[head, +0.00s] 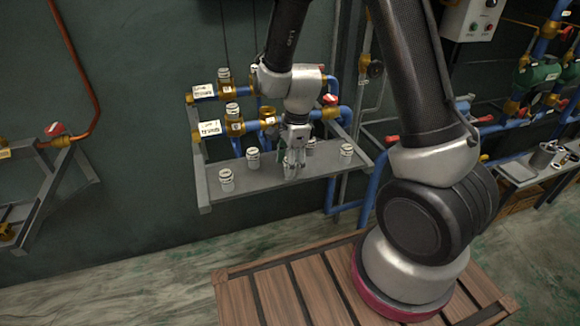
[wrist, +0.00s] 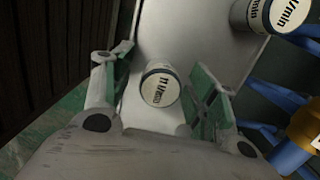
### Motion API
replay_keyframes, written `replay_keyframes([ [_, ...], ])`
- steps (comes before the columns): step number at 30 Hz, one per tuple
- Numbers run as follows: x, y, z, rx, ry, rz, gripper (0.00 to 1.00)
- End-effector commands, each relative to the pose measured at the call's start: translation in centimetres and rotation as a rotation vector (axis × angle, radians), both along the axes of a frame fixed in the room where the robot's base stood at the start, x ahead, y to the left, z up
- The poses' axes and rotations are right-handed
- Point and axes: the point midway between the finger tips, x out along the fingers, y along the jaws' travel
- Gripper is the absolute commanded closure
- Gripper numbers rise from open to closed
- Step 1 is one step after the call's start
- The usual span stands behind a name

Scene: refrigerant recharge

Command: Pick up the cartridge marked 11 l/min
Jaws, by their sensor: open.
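In the wrist view, a white cartridge (wrist: 161,88) with a dark-edged round end stands between the fingers of my gripper (wrist: 162,78). Its label reads "l/min" with what looks like 11 in front. The green-padded fingers are open, one on each side, with gaps between pads and cartridge. In the head view my gripper (head: 294,162) points down over the grey shelf (head: 270,182), and its fingers mostly hide that cartridge. A second cartridge (wrist: 262,15) marked "l/min" is cut off at the upper right; its number is not readable.
Other white cartridges stand on the shelf: at left (head: 227,180), behind it (head: 253,159), and at right (head: 346,153). One more (head: 311,148) is close beside my gripper. Blue pipes with brass valves (head: 268,123) run behind. Wooden pallet (head: 262,296) lies in front.

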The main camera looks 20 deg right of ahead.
Motion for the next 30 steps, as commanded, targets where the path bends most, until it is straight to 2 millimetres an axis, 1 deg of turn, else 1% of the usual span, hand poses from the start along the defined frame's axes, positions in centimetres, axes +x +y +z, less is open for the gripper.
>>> replay_keyframes([
  [6,0.0,0.0,-0.1,0.000,-0.001,0.001,0.42],
  [11,0.0,0.0,0.0,0.000,-0.001,0.001,0.71],
  [12,0.0,0.0,0.0,0.000,-0.001,0.001,0.78],
  [15,0.0,0.0,0.0,0.000,-0.001,0.001,0.94],
  [23,0.1,0.0,0.1,0.001,-0.002,0.001,0.95],
  [26,0.1,0.0,1.1,0.002,-0.004,0.001,0.95],
  [29,0.1,0.0,3.0,0.002,-0.006,0.001,0.95],
  [30,0.2,0.1,3.9,0.002,-0.007,0.001,0.95],
])
